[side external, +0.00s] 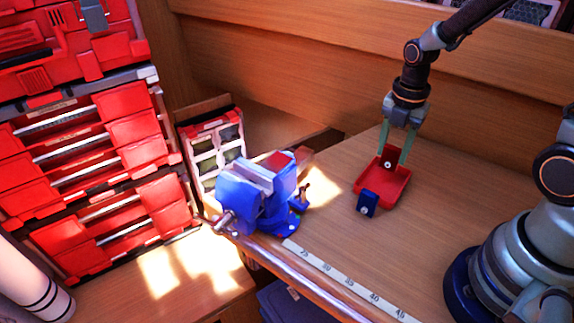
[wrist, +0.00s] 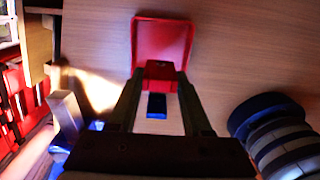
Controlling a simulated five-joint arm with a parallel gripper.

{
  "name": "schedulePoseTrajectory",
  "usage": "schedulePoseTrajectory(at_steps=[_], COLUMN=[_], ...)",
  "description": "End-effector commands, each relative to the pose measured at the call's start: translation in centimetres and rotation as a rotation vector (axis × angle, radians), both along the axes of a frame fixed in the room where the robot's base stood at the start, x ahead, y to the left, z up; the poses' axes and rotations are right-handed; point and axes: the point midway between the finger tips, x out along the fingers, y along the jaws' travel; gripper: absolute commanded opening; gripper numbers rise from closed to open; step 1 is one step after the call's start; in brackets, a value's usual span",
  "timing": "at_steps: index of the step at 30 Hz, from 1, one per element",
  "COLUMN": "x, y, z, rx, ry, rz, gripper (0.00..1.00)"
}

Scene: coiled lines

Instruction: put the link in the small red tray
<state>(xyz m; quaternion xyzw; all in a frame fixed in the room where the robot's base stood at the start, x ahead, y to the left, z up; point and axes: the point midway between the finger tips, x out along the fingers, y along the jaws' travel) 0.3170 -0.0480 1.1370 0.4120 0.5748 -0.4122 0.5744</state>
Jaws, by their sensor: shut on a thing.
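My gripper (side external: 394,161) is shut on a small block, the link (side external: 387,163). In the side view the link looks dark red with a pale round spot on its face. It shows as a red block between the fingers in the wrist view (wrist: 160,71). The small red tray (side external: 372,187) is a shallow open tray on the table. In the side view the held link overlaps the tray's far part. In the wrist view it overlaps the near edge of the tray (wrist: 163,22). I cannot tell its exact height above the tray floor.
A small blue block (side external: 366,203) with a pale spot stands close by the tray's near side. A blue vise (side external: 262,197) is left of it. A measuring strip (side external: 345,283) lies along the table's front edge. The table between the tray and strip is mostly clear.

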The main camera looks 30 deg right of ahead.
Motion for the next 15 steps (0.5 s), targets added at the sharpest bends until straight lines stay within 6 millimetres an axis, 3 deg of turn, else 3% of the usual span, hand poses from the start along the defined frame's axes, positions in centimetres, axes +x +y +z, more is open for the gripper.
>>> schedulePoseTrajectory(at_steps=[15], x=[0.0], y=[0.0], z=[-4.7], rx=[0.000], ry=[0.001], rz=[0.000], gripper=[0.00])
